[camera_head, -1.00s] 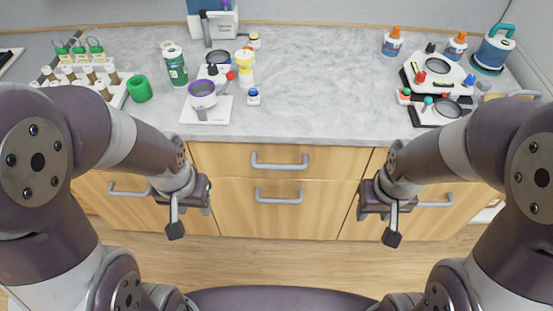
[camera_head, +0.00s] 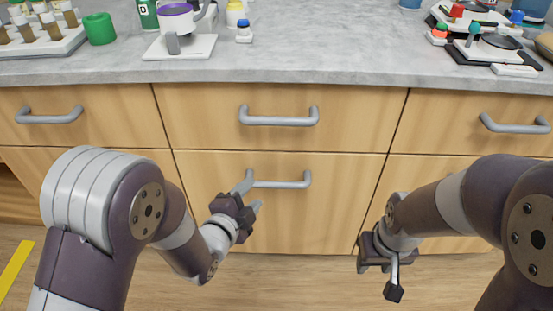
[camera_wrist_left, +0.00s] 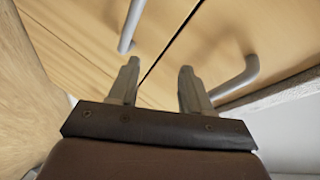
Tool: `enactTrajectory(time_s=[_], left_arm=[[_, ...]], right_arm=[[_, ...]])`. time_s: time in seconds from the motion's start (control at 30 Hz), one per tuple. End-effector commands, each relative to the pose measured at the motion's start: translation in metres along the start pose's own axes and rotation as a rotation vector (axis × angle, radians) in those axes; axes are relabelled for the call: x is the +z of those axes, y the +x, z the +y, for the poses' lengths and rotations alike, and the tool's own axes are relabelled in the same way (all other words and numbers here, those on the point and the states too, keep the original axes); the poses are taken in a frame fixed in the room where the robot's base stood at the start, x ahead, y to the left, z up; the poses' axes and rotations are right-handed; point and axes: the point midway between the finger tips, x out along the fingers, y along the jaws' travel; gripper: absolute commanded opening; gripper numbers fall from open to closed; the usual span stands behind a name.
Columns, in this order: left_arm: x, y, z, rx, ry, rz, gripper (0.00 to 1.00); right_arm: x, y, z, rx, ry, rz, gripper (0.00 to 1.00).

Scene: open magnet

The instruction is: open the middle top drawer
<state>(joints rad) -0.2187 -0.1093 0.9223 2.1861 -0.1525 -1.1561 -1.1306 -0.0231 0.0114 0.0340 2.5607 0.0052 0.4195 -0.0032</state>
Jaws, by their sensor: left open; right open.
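The middle top drawer (camera_head: 350,122) is a wooden front just under the countertop, closed, with a grey bar handle (camera_head: 279,118). Below it is another closed drawer (camera_head: 330,215) with a similar handle (camera_head: 279,182). My left gripper (camera_head: 250,196) is open and empty, fingers pointing up near the left end of the lower handle in the head view. The left wrist view shows its two fingers (camera_wrist_left: 160,66) apart, with one handle at the top (camera_wrist_left: 132,25) and another at right (camera_wrist_left: 240,75); neither is between them. My right gripper (camera_head: 393,284) is open, hanging low at right.
The grey countertop (camera_head: 330,45) carries a cup machine (camera_head: 180,40), a green cup (camera_head: 99,28), a vial rack (camera_head: 40,48) and devices at right (camera_head: 490,45). Side drawers have handles at left (camera_head: 49,116) and right (camera_head: 515,126). Clear floor lies below.

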Motion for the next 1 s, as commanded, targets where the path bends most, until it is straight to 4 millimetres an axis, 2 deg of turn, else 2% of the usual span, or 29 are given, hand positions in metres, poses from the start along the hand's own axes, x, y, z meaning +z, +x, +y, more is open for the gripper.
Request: enactTrajectory(time_s=[0.03,0.1,0.2,0.27,0.37,0.6,0.8,1.0], left_arm=[[-0.013,-0.002,-0.024,-0.109,0.112,0.054,0.48],[-0.029,-0.007,-0.053,-0.268,0.266,0.106,0.48],[-0.043,-0.017,-0.079,-0.423,0.424,0.127,0.48],[-0.045,-0.018,-0.084,-0.451,0.471,0.121,0.48],[-0.047,-0.006,-0.087,-0.451,0.492,0.116,0.48],[-0.059,0.048,-0.109,-0.451,0.489,0.116,0.48],[-0.067,0.084,-0.125,-0.448,0.488,0.115,0.48],[-0.071,0.095,-0.131,-0.447,0.487,0.115,0.48]], right_arm=[[-0.002,-0.007,0.0,0.0,0.0,0.002,0.43],[-0.002,-0.009,0.0,0.0,0.0,0.004,0.43],[-0.002,-0.009,0.0,0.0,0.0,0.003,0.43],[-0.002,-0.008,0.0,0.0,0.0,0.003,0.43],[-0.001,-0.005,0.0,0.0,0.0,0.002,0.43],[0.0,0.005,0.0,0.0,0.0,0.002,0.43],[0.001,0.011,0.0,0.0,0.0,0.002,0.43],[0.001,0.011,0.0,0.0,0.0,0.002,0.43]])
